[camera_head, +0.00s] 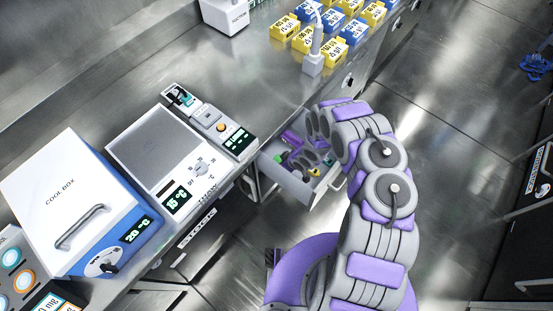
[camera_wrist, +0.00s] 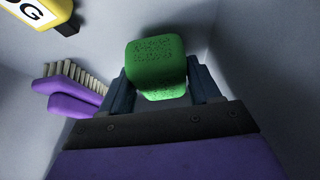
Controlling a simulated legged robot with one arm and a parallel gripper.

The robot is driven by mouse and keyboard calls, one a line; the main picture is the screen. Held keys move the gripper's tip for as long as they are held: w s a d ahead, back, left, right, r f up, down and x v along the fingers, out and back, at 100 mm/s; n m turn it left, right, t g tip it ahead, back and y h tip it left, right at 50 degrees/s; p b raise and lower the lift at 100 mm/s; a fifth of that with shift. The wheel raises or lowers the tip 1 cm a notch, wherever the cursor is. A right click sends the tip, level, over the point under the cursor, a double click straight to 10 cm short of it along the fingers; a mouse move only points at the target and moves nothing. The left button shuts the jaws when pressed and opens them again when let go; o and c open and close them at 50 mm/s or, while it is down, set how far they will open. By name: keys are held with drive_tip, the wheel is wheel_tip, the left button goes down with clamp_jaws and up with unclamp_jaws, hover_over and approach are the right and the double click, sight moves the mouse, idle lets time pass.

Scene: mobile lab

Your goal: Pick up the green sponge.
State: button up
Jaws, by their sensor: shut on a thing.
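The green sponge (camera_wrist: 157,66) is between the two dark fingers of my gripper (camera_wrist: 157,92) in the wrist view. The fingers touch its left and right sides, and its textured face shows above them. The gripper is shut on it, with the light walls of the drawer around. In the head view, my purple and grey arm reaches down into the open drawer (camera_head: 288,186) under the counter. The arm hides much of the drawer there, and I cannot tell whether the sponge still touches the drawer floor.
A purple brush (camera_wrist: 72,90) with pale bristles lies left of the gripper. A yellow labelled item (camera_wrist: 42,14) is at the upper left. On the counter stand a cool box (camera_head: 70,200), a heating plate device (camera_head: 160,150) and several yellow and blue boxes (camera_head: 303,38).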

wheel_tip(320, 180, up, 14)
drive_tip(key=p, duration=0.3)
drive_tip(key=shift+a+f, duration=0.15)
drive_tip(key=shift+f, duration=0.1)
drive_tip(key=shift+w, duration=0.1)
